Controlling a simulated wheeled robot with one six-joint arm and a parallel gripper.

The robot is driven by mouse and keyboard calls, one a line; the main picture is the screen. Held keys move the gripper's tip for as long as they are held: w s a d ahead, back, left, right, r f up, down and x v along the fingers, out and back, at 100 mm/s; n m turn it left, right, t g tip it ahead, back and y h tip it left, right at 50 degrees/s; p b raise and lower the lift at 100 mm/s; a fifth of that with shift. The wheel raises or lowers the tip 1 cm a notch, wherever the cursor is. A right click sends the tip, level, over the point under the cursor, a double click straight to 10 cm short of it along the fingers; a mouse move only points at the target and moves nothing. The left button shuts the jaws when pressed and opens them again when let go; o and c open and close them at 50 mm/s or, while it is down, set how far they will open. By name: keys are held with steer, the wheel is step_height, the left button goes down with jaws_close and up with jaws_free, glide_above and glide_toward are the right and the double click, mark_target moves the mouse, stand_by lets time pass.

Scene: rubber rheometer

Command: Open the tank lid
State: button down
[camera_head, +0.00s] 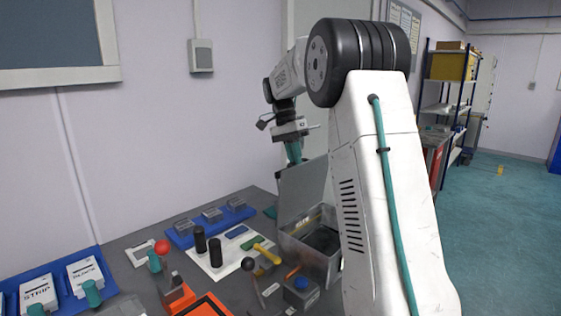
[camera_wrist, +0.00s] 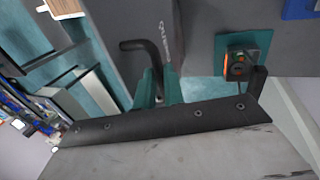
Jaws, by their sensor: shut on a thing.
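The tank (camera_head: 308,258) is a grey metal box at the right of the bench in the head view, dark inside. Its lid (camera_head: 303,190) stands raised, roughly upright, so the tank is open at the top. In the wrist view the lid (camera_wrist: 190,155) fills the bottom, with a dark riveted strip along its edge. A black bent handle (camera_wrist: 145,50) rises from this edge. My gripper (camera_wrist: 158,85) has its teal fingers shut on the handle. In the head view my gripper (camera_head: 294,152) is at the lid's upper edge, and the grip itself is too small to see.
A white board (camera_head: 226,256) with black cylinders and a yellow-handled tool lies left of the tank. A blue tray (camera_head: 190,236) of grey blocks stands behind it. In the wrist view a teal plate with a red-orange device (camera_wrist: 238,65) lies beyond the lid. The wall is close behind.

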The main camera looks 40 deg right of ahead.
steer(key=w+f+g, duration=0.2)
steer(key=w+g, duration=0.2)
steer(key=w, duration=0.1)
steer(key=shift+w+a+f+h, duration=0.15)
steer(key=shift+w+a+h, duration=0.15)
steer(key=shift+w+h, duration=0.1)
steer(key=shift+w+a, duration=0.1)
steer(key=shift+a, duration=0.1)
steer(key=c, duration=1.9)
jaws_free()
steer(key=o, duration=0.4)
steer(key=shift+w+a+f, duration=0.15)
steer(key=shift+w+f, duration=0.1)
steer(key=shift+w, duration=0.05)
steer(key=shift+s+r, duration=0.15)
steer(key=shift+d, duration=0.3)
steer(key=shift+s, duration=0.1)
